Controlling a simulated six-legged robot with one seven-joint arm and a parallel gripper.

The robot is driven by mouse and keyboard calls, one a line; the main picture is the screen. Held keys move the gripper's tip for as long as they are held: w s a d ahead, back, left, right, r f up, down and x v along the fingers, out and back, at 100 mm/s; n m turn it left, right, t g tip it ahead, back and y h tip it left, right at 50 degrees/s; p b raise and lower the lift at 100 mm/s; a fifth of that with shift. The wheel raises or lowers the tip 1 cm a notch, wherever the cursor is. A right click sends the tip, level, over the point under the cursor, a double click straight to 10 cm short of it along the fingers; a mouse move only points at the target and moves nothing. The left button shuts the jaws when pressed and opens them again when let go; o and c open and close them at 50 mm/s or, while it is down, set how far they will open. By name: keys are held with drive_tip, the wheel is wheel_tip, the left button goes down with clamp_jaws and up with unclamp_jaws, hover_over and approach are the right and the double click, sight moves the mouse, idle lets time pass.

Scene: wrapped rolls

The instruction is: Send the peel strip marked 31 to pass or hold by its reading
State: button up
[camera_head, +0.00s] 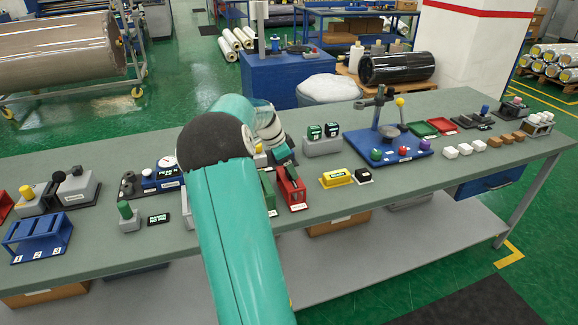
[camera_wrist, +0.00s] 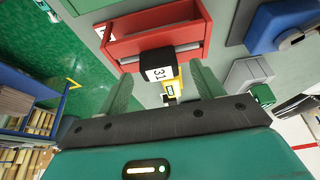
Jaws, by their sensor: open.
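The block marked 31 (camera_wrist: 160,66), black with a white numbered face, shows in the wrist view at the near edge of a red holder (camera_wrist: 150,22). My gripper (camera_wrist: 163,80) is open, with its green fingers apart to the left and right of the block. I cannot tell whether either finger touches it. In the head view my arm reaches over the bench and my gripper (camera_head: 284,158) is partly hidden behind the arm, close above the red holder (camera_head: 291,190). The number 31 cannot be read in that view. No pass or hold marking is readable.
A green holder (camera_head: 268,194) stands left of the red one. A blue stand (camera_head: 388,146), green tray (camera_head: 423,129) and red tray (camera_head: 441,123) are farther right. The bench's front strip is mostly clear.

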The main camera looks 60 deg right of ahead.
drive_tip(key=v, duration=1.3)
drive_tip(key=shift+r, duration=0.25)
drive_tip(key=shift+a, duration=0.15)
